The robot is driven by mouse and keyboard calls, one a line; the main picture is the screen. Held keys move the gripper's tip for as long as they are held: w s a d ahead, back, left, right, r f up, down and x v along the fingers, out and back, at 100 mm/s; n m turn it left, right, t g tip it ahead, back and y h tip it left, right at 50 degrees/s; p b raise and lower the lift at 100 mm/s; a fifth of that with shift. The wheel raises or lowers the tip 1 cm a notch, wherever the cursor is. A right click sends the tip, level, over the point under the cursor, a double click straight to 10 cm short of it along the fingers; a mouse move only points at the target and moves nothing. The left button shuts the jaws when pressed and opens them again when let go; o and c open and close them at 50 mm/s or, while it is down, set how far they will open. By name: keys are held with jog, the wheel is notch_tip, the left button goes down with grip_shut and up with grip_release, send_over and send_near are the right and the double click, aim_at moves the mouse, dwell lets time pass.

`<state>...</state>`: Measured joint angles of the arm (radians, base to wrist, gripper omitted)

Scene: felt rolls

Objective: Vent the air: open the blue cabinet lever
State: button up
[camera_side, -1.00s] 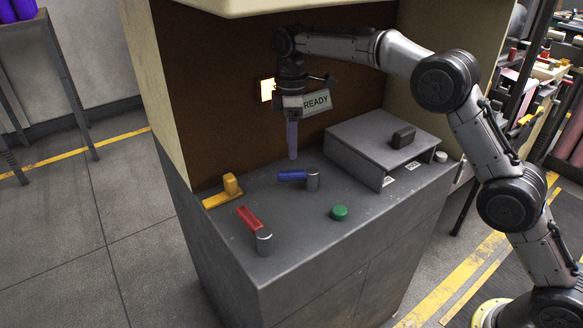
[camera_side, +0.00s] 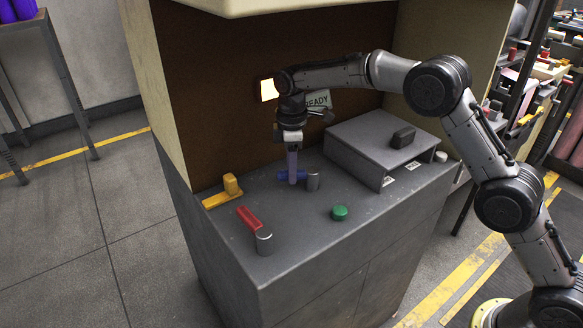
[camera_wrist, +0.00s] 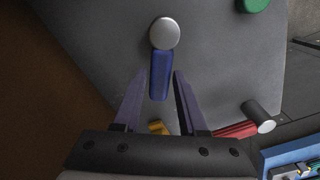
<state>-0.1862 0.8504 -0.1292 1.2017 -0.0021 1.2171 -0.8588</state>
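The blue lever (camera_side: 284,176) lies on the grey cabinet top, its handle pointing left from a silver pivot post (camera_side: 313,180). In the wrist view the blue handle (camera_wrist: 160,75) runs from the round silver post cap (camera_wrist: 165,33) toward my gripper. My gripper (camera_side: 292,181) points down at the handle in the side view. In the wrist view my gripper (camera_wrist: 160,75) is open, with one finger on each side of the handle and gaps visible. I cannot tell whether either finger touches it.
A red lever (camera_side: 249,218) with its own silver post is at the front left. A yellow part (camera_side: 231,185) is at the left edge. A green button (camera_side: 339,212) is to the right. A grey raised shelf (camera_side: 365,145) with a black block (camera_side: 403,137) stands at the back right.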

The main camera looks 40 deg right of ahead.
grip_shut()
dwell(1.1)
